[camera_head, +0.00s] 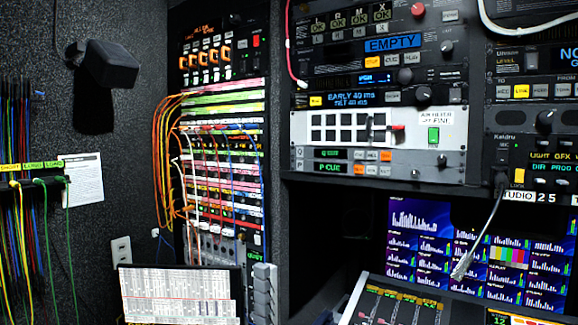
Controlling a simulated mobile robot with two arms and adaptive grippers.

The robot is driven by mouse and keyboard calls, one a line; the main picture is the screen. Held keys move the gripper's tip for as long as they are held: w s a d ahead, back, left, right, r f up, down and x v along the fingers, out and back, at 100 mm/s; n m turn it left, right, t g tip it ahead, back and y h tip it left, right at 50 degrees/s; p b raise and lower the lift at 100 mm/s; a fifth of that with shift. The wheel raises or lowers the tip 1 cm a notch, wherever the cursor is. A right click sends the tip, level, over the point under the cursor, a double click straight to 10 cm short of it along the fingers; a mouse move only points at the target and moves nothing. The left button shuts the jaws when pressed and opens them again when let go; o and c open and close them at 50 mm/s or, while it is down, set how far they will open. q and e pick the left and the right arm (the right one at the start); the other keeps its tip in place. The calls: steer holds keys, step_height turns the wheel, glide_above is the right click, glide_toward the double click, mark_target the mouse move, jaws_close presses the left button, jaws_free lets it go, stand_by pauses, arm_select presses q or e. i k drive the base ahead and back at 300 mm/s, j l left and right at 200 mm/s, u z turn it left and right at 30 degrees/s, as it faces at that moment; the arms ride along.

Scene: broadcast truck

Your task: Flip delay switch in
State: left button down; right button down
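A light grey rack panel (300,125) on the right-hand rack has a block of several dark square buttons (331,127). At its right end is a white handwritten label (435,118), whose small text seems to begin with "AIR" but is hard to read. A green lit switch (433,135) sits just below that label. A red toggle or tab (397,127) sticks out to its left. Which one is the delay switch, and its exact position, I cannot tell for sure. Neither of my grippers is in view.
A unit above the panel has a blue display (350,98) reading "EARLY 40 ms". A patch bay (222,200) with orange and white cables stands left. A black box (107,62) juts from the left wall.

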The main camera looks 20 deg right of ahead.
mark_target(454, 95)
steer(key=z, duration=1.4)
